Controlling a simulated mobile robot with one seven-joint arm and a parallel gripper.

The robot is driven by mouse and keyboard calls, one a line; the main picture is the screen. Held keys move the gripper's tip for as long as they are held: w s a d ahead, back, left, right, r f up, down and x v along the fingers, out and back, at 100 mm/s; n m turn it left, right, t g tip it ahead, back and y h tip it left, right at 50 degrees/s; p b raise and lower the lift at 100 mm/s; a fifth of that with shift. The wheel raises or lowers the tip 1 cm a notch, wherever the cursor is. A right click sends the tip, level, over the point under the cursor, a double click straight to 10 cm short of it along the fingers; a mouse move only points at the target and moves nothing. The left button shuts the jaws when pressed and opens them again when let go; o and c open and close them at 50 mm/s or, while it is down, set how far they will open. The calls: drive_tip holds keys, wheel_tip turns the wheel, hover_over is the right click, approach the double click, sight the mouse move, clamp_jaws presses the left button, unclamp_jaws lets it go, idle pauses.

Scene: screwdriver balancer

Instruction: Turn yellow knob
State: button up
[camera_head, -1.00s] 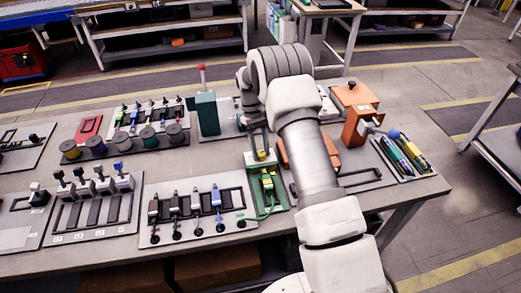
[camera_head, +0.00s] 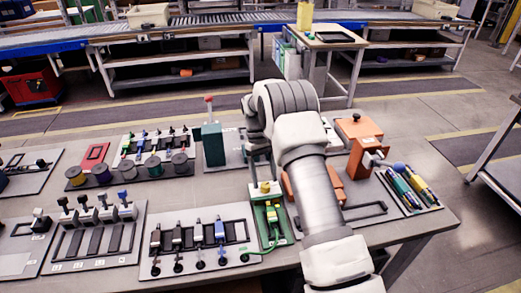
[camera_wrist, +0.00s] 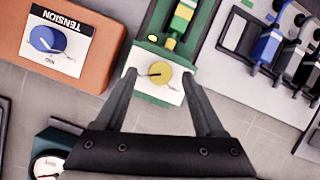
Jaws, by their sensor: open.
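The yellow knob (camera_wrist: 159,74) is a round disc with a dark pointer line, on a white plate at the end of a green unit (camera_wrist: 150,52) in the wrist view. In the head view the knob (camera_head: 265,187) sits at the far end of the green panel (camera_head: 284,232). My gripper (camera_wrist: 158,76) is open and empty, with one finger on each side of the knob in the picture. Gaps show between the fingers and the knob, and I cannot tell how far above it they are. In the head view my gripper (camera_head: 262,174) is partly hidden by my arm.
An orange block (camera_wrist: 85,75) with a blue TENSION dial (camera_wrist: 46,39) stands beside the green unit. A gauge (camera_wrist: 47,166) is at lower left. A lever panel (camera_head: 158,267) lies left of the green panel. Pens (camera_head: 408,188) lie at right. Spools (camera_head: 153,166) stand further back.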

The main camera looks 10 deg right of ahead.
drive_tip(key=p+v, duration=0.1)
drive_tip(key=v, duration=1.4)
drive_tip(key=shift+r+p, duration=0.25)
drive_tip(key=shift+p, duration=0.15)
drive_tip(key=shift+a, duration=0.1)
idle(1.4)
